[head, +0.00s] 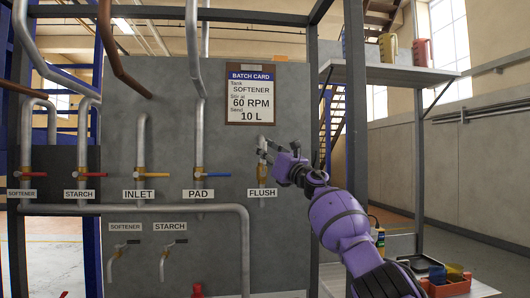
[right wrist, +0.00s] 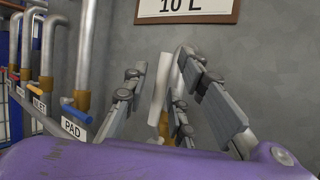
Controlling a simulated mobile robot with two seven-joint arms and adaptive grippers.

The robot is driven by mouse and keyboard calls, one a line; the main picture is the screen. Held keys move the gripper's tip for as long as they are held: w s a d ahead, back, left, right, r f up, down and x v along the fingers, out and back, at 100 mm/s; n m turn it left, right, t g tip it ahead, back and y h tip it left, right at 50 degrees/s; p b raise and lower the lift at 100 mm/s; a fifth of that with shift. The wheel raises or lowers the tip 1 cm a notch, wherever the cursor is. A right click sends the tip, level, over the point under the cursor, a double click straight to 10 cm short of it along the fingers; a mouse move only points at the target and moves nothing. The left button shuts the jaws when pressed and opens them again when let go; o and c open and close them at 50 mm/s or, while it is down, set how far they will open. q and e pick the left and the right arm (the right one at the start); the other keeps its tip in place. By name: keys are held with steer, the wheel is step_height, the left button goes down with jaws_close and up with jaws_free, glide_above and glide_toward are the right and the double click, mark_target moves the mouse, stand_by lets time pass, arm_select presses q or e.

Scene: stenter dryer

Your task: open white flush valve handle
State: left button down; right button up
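The flush valve (head: 262,172) is on the grey panel, just above the FLUSH label (head: 262,192). In the right wrist view its white handle (right wrist: 162,88) stands roughly upright, in front of a curved pipe. My right gripper (head: 268,150) is at the valve and hides part of it in the head view. In the right wrist view my right gripper's fingers (right wrist: 165,98) are spread, with the white handle between them and a visible gap on each side. Contact with the handle does not show. My left gripper is not in view.
The PAD valve (head: 199,173) and INLET valve (head: 140,173) are left of the flush valve. A batch card (head: 251,95) hangs above it. A grey post (head: 357,100) and a shelf (head: 390,73) with jugs stand to the right. A red bin (head: 447,286) is low at right.

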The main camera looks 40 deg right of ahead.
steer(key=shift+s+r, duration=0.1)
steer(key=v, duration=0.7)
steer(key=shift+s, duration=0.15)
stand_by(0.4)
steer(key=shift+f, duration=0.3)
stand_by(0.3)
